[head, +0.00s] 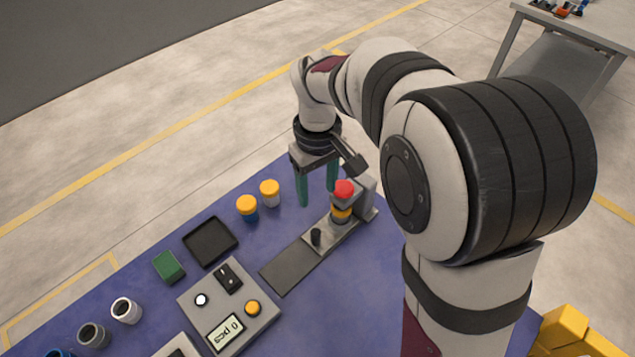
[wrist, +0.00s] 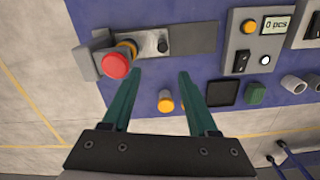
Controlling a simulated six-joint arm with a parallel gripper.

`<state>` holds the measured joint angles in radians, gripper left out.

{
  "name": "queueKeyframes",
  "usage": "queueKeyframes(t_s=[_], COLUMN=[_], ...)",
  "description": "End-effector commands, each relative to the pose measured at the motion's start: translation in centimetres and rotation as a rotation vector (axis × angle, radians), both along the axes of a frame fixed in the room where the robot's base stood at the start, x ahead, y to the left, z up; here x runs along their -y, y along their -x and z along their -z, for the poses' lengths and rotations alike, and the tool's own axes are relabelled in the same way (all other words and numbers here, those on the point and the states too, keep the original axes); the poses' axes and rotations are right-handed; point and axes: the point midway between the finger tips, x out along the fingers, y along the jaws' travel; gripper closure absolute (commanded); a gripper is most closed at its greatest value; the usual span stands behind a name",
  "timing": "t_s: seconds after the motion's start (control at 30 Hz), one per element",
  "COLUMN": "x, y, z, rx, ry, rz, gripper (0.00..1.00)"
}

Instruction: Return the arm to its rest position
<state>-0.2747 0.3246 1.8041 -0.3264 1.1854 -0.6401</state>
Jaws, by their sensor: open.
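My gripper (head: 318,190) is open and empty above the far end of the blue table, its two green fingers pointing down. In the wrist view, the fingers (wrist: 160,80) are spread wide with nothing between their tips. A stack with a red top (head: 344,188) and orange and dark bands stands in a grey fixture (head: 368,200), just right of the fingers. The red top also shows in the wrist view (wrist: 116,66), left of the left finger and apart from it. My arm reaches over the table's right side.
Two orange-topped pieces (head: 247,207) (head: 269,192) stand left of the gripper. A black tray (head: 210,241), green block (head: 169,266), grey control panel (head: 230,305) reading "0 pcs" and pipe pieces (head: 126,310) lie nearer. A yellow bin (head: 565,328) is at the lower right.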

Motion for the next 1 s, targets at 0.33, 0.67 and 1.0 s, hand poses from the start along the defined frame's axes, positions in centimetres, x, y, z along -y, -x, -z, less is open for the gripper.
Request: queueKeyframes(t_s=[0.33,0.67,1.0], x=[0.3,6.7,6.8], y=[0.4,18.9,23.6], z=[-0.2,-4.4,-3.1], rx=[0.000,-0.073,-0.109], ry=[-0.002,-0.109,-0.134], rz=[0.018,0.854,1.077], gripper=[0.41,0.41,0.41])
